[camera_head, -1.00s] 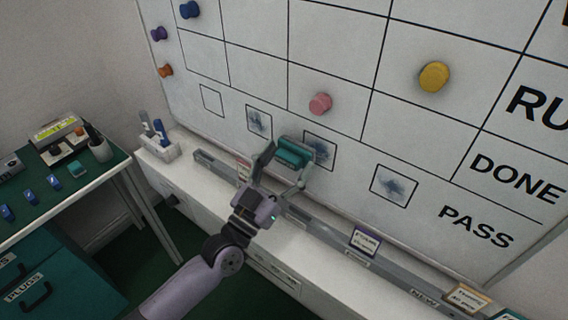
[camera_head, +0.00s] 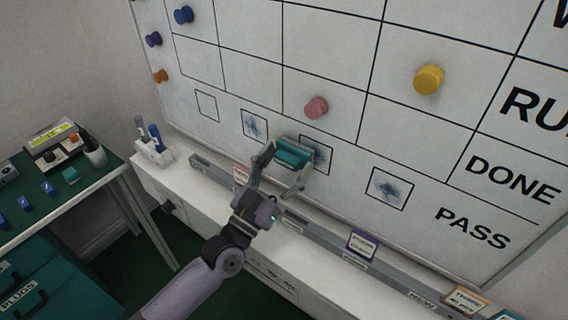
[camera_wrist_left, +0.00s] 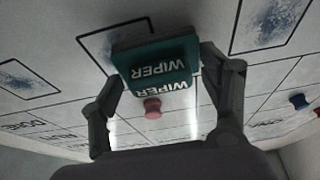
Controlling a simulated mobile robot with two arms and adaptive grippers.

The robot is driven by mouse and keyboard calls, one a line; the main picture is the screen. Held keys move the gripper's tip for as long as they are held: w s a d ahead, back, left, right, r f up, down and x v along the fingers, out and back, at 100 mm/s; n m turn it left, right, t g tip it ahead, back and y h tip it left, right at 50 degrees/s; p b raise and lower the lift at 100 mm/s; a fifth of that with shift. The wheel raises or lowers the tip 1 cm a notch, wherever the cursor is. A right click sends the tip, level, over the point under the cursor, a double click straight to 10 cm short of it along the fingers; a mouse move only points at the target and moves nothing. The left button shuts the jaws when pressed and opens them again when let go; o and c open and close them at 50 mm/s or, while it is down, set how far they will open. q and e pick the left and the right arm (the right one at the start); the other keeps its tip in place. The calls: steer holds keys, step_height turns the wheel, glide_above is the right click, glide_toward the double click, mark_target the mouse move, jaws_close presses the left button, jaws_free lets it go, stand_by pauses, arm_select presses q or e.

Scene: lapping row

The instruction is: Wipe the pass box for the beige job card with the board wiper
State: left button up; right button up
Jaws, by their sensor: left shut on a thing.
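My left gripper (camera_head: 283,172) is shut on the teal board wiper (camera_head: 294,152), which also shows between the fingers in the left wrist view (camera_wrist_left: 157,62). The wiper is in front of the lower board, overlapping the left part of a smudged pass box (camera_head: 318,151). I cannot tell whether it touches the board. Another smudged box (camera_head: 255,125) lies left of it, and a third (camera_head: 389,188) lies right, near the word PASS. The far left box (camera_head: 206,106) looks clean. Cards stand along the rail below; I cannot tell which is beige. My right gripper is not in view.
A grey rail (camera_head: 325,235) runs under the board, with a purple-edged card (camera_head: 362,244) and an orange-edged card (camera_head: 468,298). A white marker holder (camera_head: 153,152) stands on the ledge at left. A pink magnet (camera_head: 315,107) and a yellow magnet (camera_head: 428,80) are on the board.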

arm_select(q)
steer(key=shift+w+d, duration=0.2)
steer(key=shift+w, duration=0.1)
